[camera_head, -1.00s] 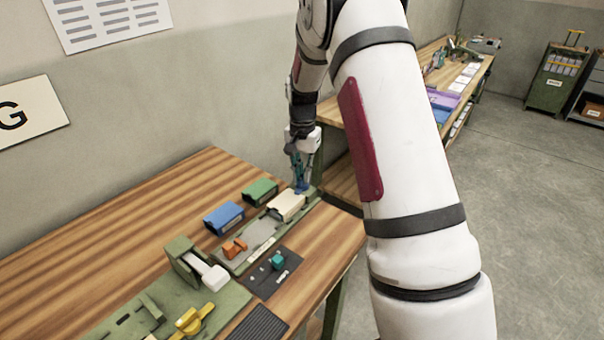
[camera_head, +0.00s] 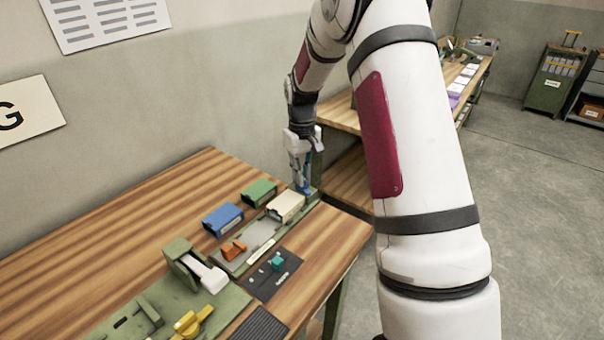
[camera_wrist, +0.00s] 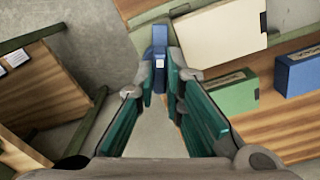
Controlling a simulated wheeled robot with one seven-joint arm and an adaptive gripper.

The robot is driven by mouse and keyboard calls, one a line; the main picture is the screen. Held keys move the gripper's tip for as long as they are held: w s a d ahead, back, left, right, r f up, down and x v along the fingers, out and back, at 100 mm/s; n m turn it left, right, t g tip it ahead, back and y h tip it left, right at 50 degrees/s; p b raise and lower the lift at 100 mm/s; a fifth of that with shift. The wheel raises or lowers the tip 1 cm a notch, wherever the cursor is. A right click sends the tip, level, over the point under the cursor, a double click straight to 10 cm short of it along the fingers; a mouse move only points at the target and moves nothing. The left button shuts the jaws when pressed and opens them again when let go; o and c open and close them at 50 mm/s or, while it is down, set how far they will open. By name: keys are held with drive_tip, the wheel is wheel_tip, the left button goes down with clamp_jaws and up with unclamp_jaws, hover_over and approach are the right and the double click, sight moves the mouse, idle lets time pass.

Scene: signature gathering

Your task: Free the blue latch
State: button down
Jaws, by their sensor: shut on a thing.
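The blue latch (camera_wrist: 159,44) is a small upright block at the end of the green fixture rail (camera_wrist: 142,44) in the wrist view. My gripper (camera_wrist: 158,78) is shut on it, with the teal-padded fingers on either side. In the head view my gripper (camera_head: 303,184) is low over the far right end of the workbench, next to a cream block (camera_head: 286,206). There the fingers mostly hide the latch. I cannot tell whether the latch has shifted in its seat.
A green box (camera_head: 259,192) and a blue box (camera_head: 223,218) stand left of the cream block. An orange piece (camera_head: 234,249), a teal knob (camera_head: 277,263), a white lever (camera_head: 205,273) and a yellow handle (camera_head: 192,321) are nearer. A second bench (camera_head: 345,112) stands behind.

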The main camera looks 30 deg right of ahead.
drive_tip(key=shift+n, duration=2.2)
drive_tip(key=c, duration=1.7)
unclamp_jaws()
drive_tip(key=shift+r, duration=6.05)
